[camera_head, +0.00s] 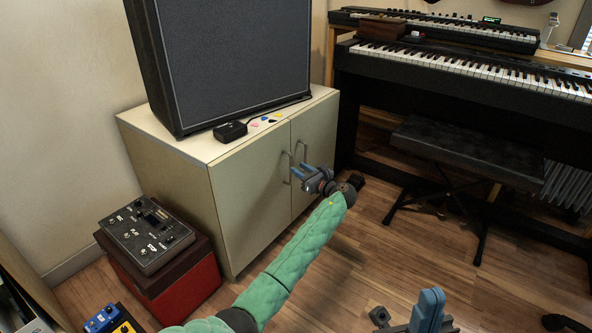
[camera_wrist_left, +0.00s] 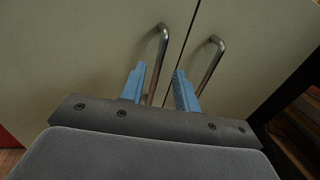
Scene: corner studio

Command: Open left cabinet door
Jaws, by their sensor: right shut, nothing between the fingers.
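The cream cabinet has a left door (camera_head: 246,200) and a right door (camera_head: 318,130), both closed. The left door's metal bar handle (camera_wrist_left: 161,45) is near the seam, beside the right door's handle (camera_wrist_left: 211,60). My left gripper (camera_head: 296,172) is in front of the handles with its blue fingers apart. In the left wrist view, the left handle's lower part appears between the fingertips of my left gripper (camera_wrist_left: 160,80). I cannot tell whether they touch it. My right gripper (camera_head: 430,305) is at the bottom of the head view, shut and empty, away from the cabinet.
A black amplifier (camera_head: 235,60) and a small black box (camera_head: 230,131) stand on the cabinet. A keyboard (camera_head: 470,68) and bench (camera_head: 465,150) stand right.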

